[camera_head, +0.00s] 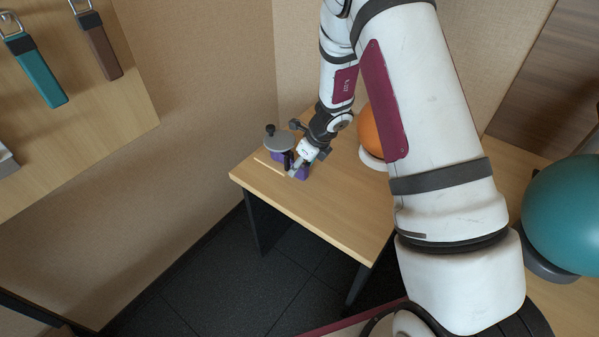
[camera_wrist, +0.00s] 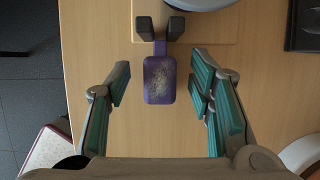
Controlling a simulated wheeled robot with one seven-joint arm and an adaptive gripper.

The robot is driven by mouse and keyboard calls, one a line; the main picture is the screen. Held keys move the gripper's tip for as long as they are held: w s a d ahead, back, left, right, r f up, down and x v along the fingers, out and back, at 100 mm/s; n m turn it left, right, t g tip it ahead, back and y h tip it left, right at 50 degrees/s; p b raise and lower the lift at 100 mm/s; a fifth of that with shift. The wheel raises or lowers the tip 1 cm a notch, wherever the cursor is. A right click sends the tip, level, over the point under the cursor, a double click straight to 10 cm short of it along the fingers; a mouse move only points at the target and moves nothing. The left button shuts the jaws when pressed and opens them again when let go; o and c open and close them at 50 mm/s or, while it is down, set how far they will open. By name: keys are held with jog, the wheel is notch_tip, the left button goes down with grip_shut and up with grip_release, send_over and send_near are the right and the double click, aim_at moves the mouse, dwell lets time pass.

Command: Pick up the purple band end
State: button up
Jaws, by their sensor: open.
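The purple band end (camera_wrist: 159,80) is a flat, rounded purple pad with a worn grey patch, centred in the wrist view. A narrow purple strap runs from it up between two dark posts (camera_wrist: 158,27). My gripper (camera_wrist: 160,82) is open, with one teal-padded finger on each side of the band end and visible gaps on both sides. In the head view my gripper (camera_head: 299,165) is over the table.
A grey round-topped device (camera_head: 279,140) with a dark knob stands behind the band end on the wooden table (camera_head: 325,205). An orange ball (camera_head: 373,131) is to the right, and a teal ball (camera_head: 565,215) is farther right. Teal and brown straps (camera_head: 36,70) hang at upper left.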

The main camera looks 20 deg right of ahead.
jog(key=shift+w+a+f, duration=0.1)
jog(key=shift+w+f, duration=0.05)
jog(key=shift+f, duration=0.3)
grip_shut()
jog(key=shift+r, duration=0.1)
